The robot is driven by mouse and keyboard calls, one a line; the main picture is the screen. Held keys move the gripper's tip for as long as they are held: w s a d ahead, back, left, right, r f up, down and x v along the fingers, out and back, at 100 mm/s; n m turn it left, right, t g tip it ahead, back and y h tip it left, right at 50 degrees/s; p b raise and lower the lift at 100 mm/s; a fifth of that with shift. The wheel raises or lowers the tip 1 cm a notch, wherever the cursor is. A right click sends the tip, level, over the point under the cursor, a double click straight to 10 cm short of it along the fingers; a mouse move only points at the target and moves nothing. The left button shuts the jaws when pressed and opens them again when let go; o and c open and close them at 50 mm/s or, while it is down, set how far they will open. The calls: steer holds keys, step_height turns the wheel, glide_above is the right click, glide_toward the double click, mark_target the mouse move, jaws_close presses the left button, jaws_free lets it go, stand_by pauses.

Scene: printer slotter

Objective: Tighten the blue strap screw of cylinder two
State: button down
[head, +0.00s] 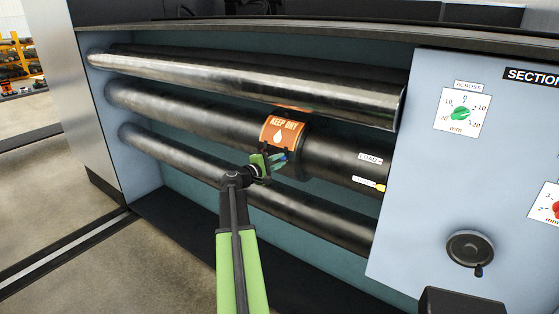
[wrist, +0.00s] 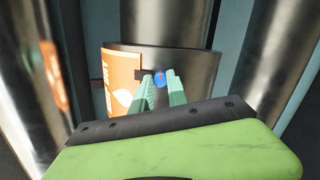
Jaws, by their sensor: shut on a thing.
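The middle dark cylinder (head: 185,107) carries a black strap with an orange "KEEP DRY" label (head: 281,132). The label also shows in the wrist view (wrist: 122,80). The blue strap screw (wrist: 160,80) sits on the strap at the right edge of the label, with a small red mark on its face. My gripper (head: 277,162) is at the strap, just below and right of the label. In the wrist view its two green fingers (wrist: 160,85) are shut on the blue screw, one on each side. The fingers cover part of the screw.
Another cylinder (head: 250,82) runs above and one (head: 180,156) below, close to my arm. The blue-grey panel at right holds a green dial (head: 460,113), a red dial (head: 556,207) and a black handwheel (head: 470,251). Open floor lies at left.

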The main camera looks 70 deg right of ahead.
steer(key=m+p, duration=0.1)
steer(key=m, duration=0.4)
steer(key=shift+m+y, duration=0.3)
steer(key=shift+y, duration=0.1)
steer(key=m+p, duration=0.1)
steer(key=m, duration=0.3)
steer(key=shift+m, duration=0.6)
steer(key=c, duration=1.3)
jaws_free()
steer(key=p+v, duration=0.3)
steer(key=v, duration=1.4)
steer(key=shift+a+r, duration=0.2)
steer(key=shift+r, duration=0.1)
